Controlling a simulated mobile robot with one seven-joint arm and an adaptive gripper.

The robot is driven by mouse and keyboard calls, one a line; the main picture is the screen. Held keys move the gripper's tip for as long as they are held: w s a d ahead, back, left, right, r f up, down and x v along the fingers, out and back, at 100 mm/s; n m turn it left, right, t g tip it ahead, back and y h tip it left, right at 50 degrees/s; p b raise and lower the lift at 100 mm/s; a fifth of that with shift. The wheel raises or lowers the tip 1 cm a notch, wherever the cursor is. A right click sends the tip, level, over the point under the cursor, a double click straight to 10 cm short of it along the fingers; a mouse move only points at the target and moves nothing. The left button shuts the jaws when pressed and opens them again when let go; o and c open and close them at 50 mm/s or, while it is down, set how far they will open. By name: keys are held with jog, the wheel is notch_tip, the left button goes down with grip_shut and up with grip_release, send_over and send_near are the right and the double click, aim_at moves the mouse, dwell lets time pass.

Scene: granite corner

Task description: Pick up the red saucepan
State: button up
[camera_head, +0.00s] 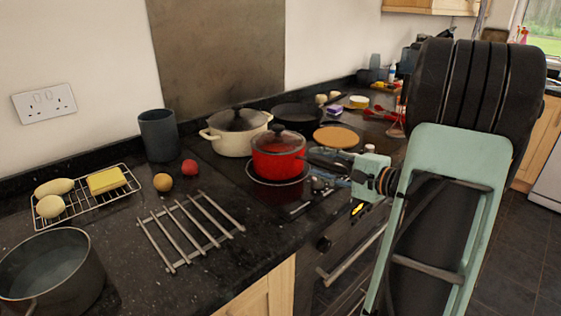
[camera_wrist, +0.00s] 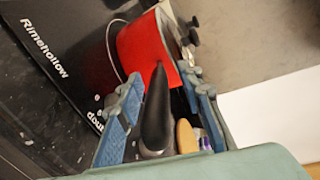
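The red saucepan (camera_head: 277,158), with a dark lid, sits upright on the black hob. Its black handle points right, towards my gripper (camera_head: 335,172). In the wrist view the red pan body (camera_wrist: 146,47) is just beyond the fingertips. The black handle (camera_wrist: 157,108) lies between the two fingers of my gripper (camera_wrist: 165,95), with a visible gap on either side. My gripper is open and holds nothing. The far end of the handle is partly hidden by the gripper in the head view.
A cream pot (camera_head: 234,138) stands close behind the saucepan at left, and a black frying pan (camera_head: 298,113) behind it. A metal trivet (camera_head: 190,230) lies in front on the worktop. A grey pot (camera_head: 52,272) stands at front left.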

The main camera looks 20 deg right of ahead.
grip_shut()
dwell(0.3)
jog(key=shift+r, duration=0.3)
